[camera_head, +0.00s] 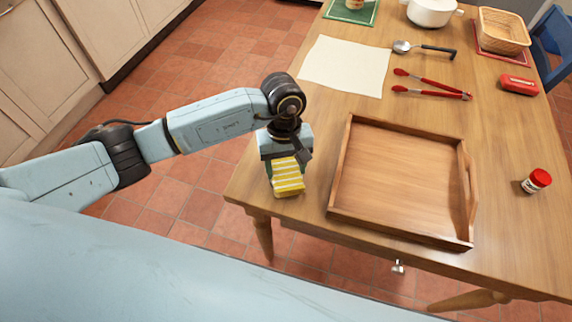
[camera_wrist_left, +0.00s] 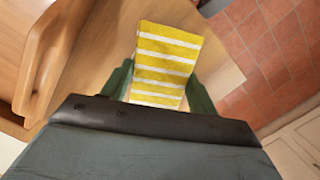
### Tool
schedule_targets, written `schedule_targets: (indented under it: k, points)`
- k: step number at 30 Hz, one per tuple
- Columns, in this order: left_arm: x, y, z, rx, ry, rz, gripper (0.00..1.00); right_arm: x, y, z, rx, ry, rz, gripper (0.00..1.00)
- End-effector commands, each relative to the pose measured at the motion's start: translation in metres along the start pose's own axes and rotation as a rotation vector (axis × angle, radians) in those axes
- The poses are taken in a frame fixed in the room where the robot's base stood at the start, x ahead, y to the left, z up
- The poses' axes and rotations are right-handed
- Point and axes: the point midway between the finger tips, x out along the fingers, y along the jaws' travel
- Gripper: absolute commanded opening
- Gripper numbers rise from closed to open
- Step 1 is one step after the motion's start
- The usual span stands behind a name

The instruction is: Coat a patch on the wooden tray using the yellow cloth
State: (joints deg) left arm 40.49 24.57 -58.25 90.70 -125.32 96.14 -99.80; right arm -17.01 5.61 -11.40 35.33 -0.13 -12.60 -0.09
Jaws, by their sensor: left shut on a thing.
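The yellow cloth (camera_head: 287,178) has white stripes and looks like a folded pad. My left gripper (camera_head: 285,160) is shut on it, over the table's left front corner. The cloth also shows in the left wrist view (camera_wrist_left: 165,65), between the two fingers of the left gripper (camera_wrist_left: 160,90). I cannot tell whether the cloth touches the table. The wooden tray (camera_head: 345,180) lies flat on the table just right of the gripper, and its inside is empty. The tray's edge also shows in the left wrist view (camera_wrist_left: 42,65). My right gripper is not in view.
The wooden table (camera_head: 510,240) holds a cream sheet (camera_head: 345,66), red tongs (camera_head: 430,90), a ladle (camera_head: 425,48), a red box (camera_head: 518,85) and a red-capped jar (camera_head: 537,181). A white pot (camera_head: 430,12) and a basket (camera_head: 503,32) stand at the back. Tabletop between tray and jar is clear.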

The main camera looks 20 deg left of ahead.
Motion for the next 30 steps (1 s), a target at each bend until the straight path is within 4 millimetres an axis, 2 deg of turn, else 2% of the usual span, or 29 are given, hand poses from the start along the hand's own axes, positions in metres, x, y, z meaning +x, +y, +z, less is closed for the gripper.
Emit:
schedule_targets:
  k: [16,30]
  points:
    - [0.000,-0.001,0.001,0.000,-0.002,-0.004,0.38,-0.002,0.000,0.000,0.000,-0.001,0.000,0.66]
    - [-0.038,0.000,0.006,0.000,0.000,-0.001,0.38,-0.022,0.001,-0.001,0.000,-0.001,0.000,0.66]
